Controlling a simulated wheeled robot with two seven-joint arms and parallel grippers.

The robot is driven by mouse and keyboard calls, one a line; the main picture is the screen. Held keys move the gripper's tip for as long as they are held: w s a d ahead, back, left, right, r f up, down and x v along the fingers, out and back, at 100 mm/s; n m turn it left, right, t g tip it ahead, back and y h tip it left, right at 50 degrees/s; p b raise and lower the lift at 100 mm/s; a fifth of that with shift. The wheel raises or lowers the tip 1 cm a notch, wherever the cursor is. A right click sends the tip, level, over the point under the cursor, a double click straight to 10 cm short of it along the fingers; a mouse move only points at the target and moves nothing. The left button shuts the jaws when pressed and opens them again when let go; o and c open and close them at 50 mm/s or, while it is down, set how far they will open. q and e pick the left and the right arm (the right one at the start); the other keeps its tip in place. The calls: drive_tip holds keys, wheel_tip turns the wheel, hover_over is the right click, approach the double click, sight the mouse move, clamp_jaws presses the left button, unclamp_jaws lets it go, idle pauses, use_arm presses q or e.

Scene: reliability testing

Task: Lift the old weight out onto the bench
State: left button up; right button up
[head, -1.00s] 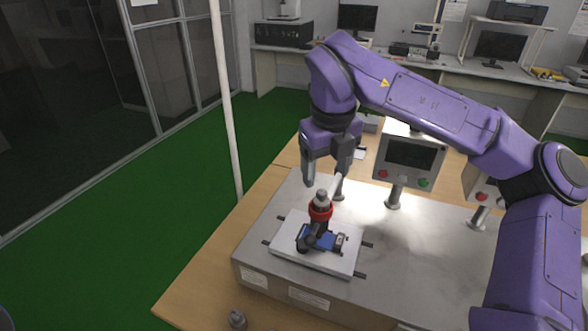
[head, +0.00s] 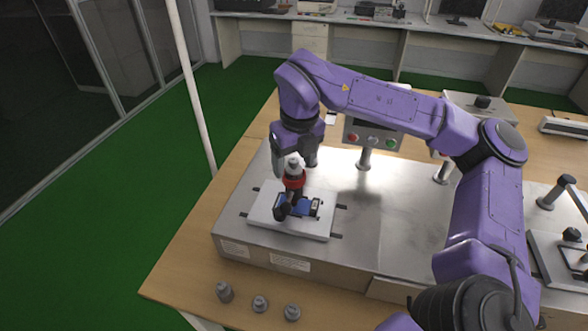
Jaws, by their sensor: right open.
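A grey weight (head: 294,163) stands upright in the red ring (head: 294,181) of a small test fixture. The fixture has a blue and black body (head: 305,206) and rests on a white plate (head: 262,212). My right gripper (head: 294,166) points down over the weight, with one finger on each side of its top. The gripper is open; I cannot tell whether either finger touches the weight. The lower part of the weight is hidden in the ring. My left gripper is out of view.
The plate sits on a grey metal machine top (head: 330,185). On the wooden bench (head: 185,265) in front stand several grey weights, one taller (head: 224,291) and two shorter (head: 260,304). The bench is bare to their left. A control box (head: 372,133) stands behind the fixture.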

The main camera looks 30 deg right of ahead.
sight(292, 159)
drive_tip(key=shift+s+r, duration=0.1)
drive_tip(key=shift+s, duration=0.1)
drive_tip(key=shift+c, duration=1.2)
drive_tip(key=shift+w+a, duration=0.1)
drive_tip(key=shift+w, duration=0.1)
clamp_jaws()
drive_tip(key=shift+s, duration=0.1)
drive_tip(key=shift+r, duration=0.35)
wheel_tip(292, 159, up, 3)
drive_tip(key=shift+a+f+b, duration=0.1)
drive_tip(key=shift+b, duration=0.5)
drive_tip(key=s+a+r+b, duration=0.3)
drive_tip(key=s+a+r, duration=0.6)
drive_tip(key=s, duration=0.1)
drive_tip(key=shift+s+r, duration=0.15)
drive_tip(key=shift+r, duration=0.05)
